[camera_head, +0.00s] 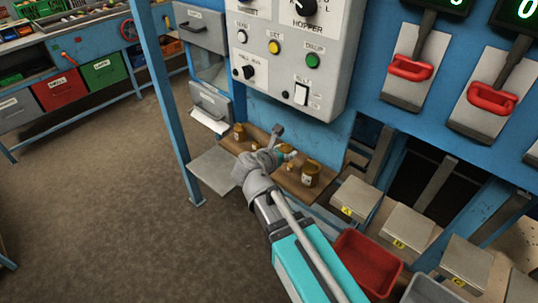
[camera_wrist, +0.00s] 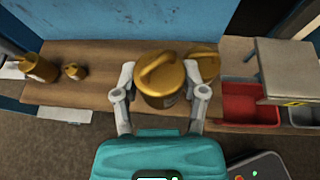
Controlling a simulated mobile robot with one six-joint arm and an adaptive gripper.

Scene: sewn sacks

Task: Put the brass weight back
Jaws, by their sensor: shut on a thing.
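My gripper (camera_wrist: 160,92) is shut on a brass weight (camera_wrist: 162,78) with a loop handle, one finger on each side of it. The wooden shelf (camera_wrist: 95,92) lies behind and below it. I cannot tell whether the weight touches the shelf. In the head view my gripper (camera_head: 282,156) is over the shelf (camera_head: 289,184), and the held weight is mostly hidden. Another brass weight (camera_head: 311,173) stands to the right on the shelf; it shows partly behind the held one in the wrist view (camera_wrist: 204,62). A larger (camera_wrist: 38,68) and a small brass weight (camera_wrist: 75,71) stand at the left.
A blue panel (camera_wrist: 135,20) backs the shelf. A red bin (camera_head: 367,262) and grey-lidded boxes (camera_head: 356,197) stand to the right. A grey control box (camera_head: 290,50) hangs above. A blue post (camera_head: 166,100) rises at the left. Open floor lies farther left.

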